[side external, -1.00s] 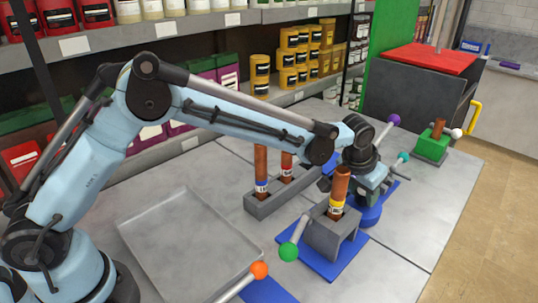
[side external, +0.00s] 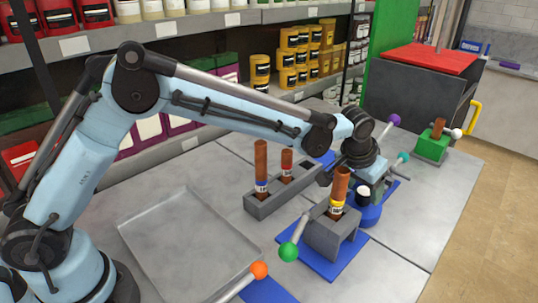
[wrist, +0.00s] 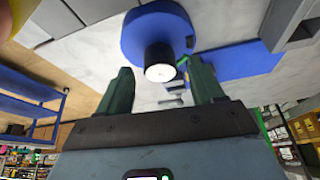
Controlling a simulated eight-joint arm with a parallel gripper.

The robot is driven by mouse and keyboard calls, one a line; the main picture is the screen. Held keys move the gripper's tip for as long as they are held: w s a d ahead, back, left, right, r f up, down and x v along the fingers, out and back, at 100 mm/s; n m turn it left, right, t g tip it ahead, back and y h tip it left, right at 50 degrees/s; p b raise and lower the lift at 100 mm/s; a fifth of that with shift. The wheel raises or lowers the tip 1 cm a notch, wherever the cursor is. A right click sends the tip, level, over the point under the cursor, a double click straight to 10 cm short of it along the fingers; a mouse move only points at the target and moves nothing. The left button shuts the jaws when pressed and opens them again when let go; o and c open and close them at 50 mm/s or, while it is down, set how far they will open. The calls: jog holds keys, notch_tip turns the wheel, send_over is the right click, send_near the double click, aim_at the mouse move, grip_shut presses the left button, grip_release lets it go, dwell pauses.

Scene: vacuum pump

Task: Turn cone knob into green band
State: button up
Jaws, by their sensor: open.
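A black knob with a white top (wrist: 160,60) stands on a round blue base (wrist: 136,32) in the wrist view. In the side external view the knob's pale top (side external: 363,191) and the blue base (side external: 369,215) show just below my gripper (side external: 370,187). My gripper's two dark green fingers (wrist: 160,66) are open, and in the wrist view the knob shows between their tips. I cannot tell whether they touch it or how far off it is. No green band on the base can be made out.
A grey holder with a brown cylinder (side external: 339,187) stands close in front on a blue mat (side external: 323,262). A green-ball lever (side external: 289,251), a grey rack (side external: 262,206) and an empty grey tray (side external: 180,255) lie to the left. A green block (side external: 432,148) stands at the right.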

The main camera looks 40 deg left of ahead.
jog(key=v, duration=1)
jog(key=shift+r, duration=0.1)
jog(key=w+f+m, duration=0.1)
jog(key=f+m, duration=0.1)
jog(key=f, duration=0.1)
jog(key=w+f+m+h, duration=0.1)
jog(key=w+f+m, duration=0.1)
jog(key=f, duration=0.2)
jog(key=w+f+m+g+h, duration=0.1)
jog(key=f+m, duration=0.1)
jog(key=f, duration=0.2)
jog(key=shift+w+d, duration=0.15)
jog(key=shift+w, duration=0.25)
jog(key=c, duration=1.1)
jog(key=shift+o, duration=0.2)
